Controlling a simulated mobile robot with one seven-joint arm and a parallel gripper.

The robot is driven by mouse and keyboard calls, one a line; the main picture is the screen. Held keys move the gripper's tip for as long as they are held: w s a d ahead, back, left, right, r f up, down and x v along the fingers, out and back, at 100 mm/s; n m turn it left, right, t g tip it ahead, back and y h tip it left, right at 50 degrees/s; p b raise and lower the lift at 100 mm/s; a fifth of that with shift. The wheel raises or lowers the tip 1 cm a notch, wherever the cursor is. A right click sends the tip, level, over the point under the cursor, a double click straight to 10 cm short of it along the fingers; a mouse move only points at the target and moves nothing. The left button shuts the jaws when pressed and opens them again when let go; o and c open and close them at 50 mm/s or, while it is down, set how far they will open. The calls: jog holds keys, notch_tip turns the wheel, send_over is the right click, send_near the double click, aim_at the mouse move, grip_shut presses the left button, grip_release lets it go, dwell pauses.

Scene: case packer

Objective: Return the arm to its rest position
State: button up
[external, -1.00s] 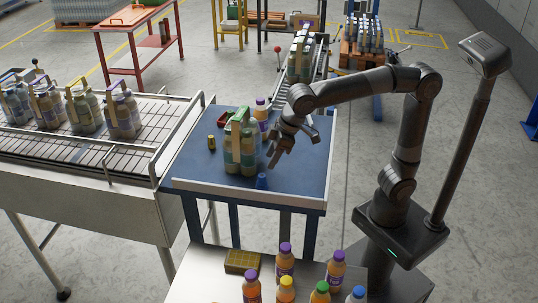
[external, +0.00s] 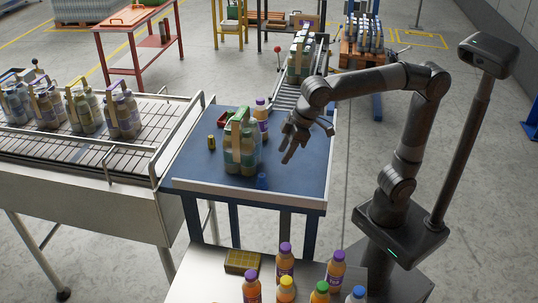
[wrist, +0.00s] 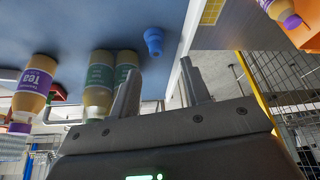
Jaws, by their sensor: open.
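My gripper (external: 289,150) hangs open and empty above the right part of the blue table (external: 215,178), to the right of a bottle pack (external: 240,150) with a green carrier handle. In the wrist view, the two fingers of my gripper (wrist: 165,95) are spread with nothing between them. My arm reaches left from its base and bends down at the wrist. A small blue cup (external: 261,181) stands on the table near the front; it also shows in the wrist view (wrist: 153,42).
A bottle with a purple cap (external: 261,120) stands behind the pack. A conveyor (external: 110,160) with several packs is at left. Open floor lies at right behind my base.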

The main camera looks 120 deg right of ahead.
jog(key=s+a+f+n, duration=0.1)
jog(key=s+a, duration=0.2)
jog(key=s+a+f+n, duration=0.1)
jog(key=s+a+f, duration=0.1)
jog(key=s+a, duration=0.1)
jog(key=s+a+f+n+t+y, duration=0.1)
jog(key=s+a, duration=0.2)
jog(key=s, duration=0.1)
jog(key=shift+s+f, duration=0.2)
jog(key=shift+f, duration=0.1)
jog(key=s+a+f+n+y, duration=0.1)
jog(key=s+a+f, duration=0.3)
jog(key=s+f, duration=0.4)
jog(key=shift+s+a+f+n+t, duration=0.2)
jog(key=shift+n+t, duration=0.1)
jog(key=shift+n, duration=0.4)
